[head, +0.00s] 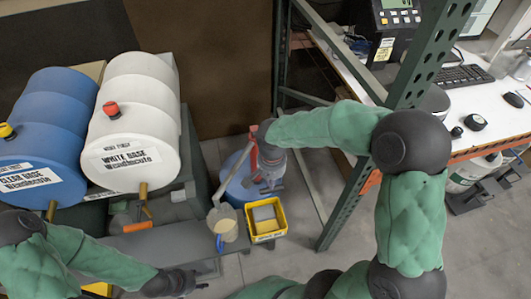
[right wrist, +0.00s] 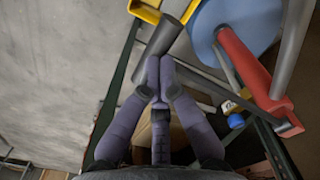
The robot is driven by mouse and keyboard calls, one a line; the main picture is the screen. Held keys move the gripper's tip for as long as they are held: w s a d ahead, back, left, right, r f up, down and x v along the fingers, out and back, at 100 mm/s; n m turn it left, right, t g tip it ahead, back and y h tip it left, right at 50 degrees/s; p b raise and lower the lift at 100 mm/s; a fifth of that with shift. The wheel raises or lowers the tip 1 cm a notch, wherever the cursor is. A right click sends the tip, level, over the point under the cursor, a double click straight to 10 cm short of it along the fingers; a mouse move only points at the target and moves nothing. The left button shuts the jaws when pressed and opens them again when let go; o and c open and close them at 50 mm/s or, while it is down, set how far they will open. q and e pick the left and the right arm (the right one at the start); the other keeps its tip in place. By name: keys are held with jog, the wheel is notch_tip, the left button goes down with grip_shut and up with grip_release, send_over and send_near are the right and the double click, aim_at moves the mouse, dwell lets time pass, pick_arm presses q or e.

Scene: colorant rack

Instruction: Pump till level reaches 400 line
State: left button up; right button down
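A jug (head: 226,226) with tan contents stands under the pump's grey spout (head: 228,178) in the head view; its level against its marks is too small to read. In the head view my right gripper (head: 270,184) is beside the pump. My left gripper (head: 192,284) is low, left of the jug; its opening is unclear.
A yellow bin (head: 266,236) stands just right of the jug. A blue barrel (head: 52,115) and a white barrel (head: 140,115) lie at left. A green rack post (head: 350,205) stands right of the pump. A white desk (head: 490,120) with scale and keyboard is at far right.

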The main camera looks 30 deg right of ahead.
notch_tip(320, 180, up, 11)
jog(key=p, duration=0.7)
jog(key=shift+r+p, duration=0.15)
jog(key=shift+p, duration=0.2)
jog(key=shift+f+b, duration=5.75)
jog(key=shift+f, duration=1.85)
notch_tip(320, 180, up, 15)
jog(key=p, duration=1.1)
